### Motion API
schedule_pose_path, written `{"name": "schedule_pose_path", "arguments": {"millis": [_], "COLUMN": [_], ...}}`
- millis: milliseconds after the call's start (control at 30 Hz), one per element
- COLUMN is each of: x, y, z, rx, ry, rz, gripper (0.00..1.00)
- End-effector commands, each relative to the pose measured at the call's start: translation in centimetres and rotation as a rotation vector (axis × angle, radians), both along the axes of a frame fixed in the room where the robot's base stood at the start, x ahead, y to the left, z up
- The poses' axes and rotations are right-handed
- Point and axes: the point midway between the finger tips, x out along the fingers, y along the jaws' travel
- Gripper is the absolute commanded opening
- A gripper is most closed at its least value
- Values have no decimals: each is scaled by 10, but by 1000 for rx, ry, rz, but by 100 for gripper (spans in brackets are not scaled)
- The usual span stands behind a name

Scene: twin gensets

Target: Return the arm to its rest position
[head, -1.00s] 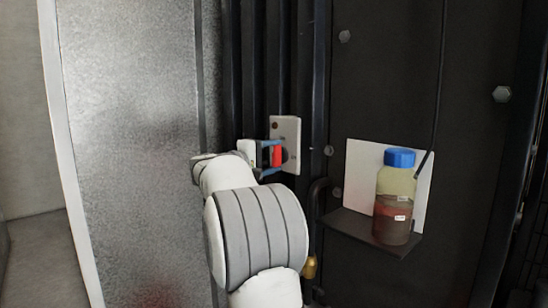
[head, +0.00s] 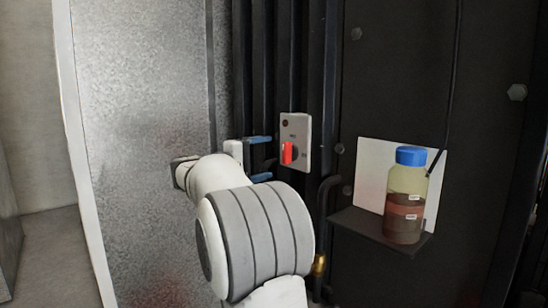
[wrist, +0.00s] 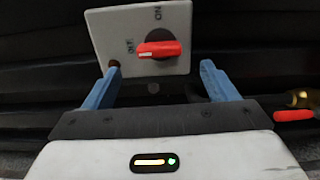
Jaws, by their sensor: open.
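My gripper (head: 262,158) is open and empty, with its blue fingers apart, just left of a grey switch plate (head: 301,140). The plate carries a red rotary handle (head: 287,153), and a gap shows between the fingers and the handle. In the wrist view my gripper (wrist: 160,88) has one blue finger at each side, and the red handle (wrist: 159,49) lies beyond them. The handle there points towards neither printed label squarely; the plate (wrist: 115,28) reads ON and OFF.
A bottle with a blue cap (head: 405,195) stands on a small dark shelf (head: 355,229) at the right. A brass fitting (head: 319,264) sits low beside a dark pipe. A galvanized panel (head: 145,130) fills the left. A second red handle (wrist: 294,115) shows at the right in the wrist view.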

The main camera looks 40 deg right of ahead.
Motion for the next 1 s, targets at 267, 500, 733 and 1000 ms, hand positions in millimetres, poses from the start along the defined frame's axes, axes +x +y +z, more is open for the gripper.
{"name": "schedule_pose_path", "arguments": {"millis": [267,500,733,1000], "x": [-1,-1,-6,-77], "y": [10,10,13,64], "z": [0,0,-1,-47], "rx": [0,0,32,476], "ry": [1,1,4,43], "rz": [-1,0,5,70], "gripper": [80,80,80,80]}}
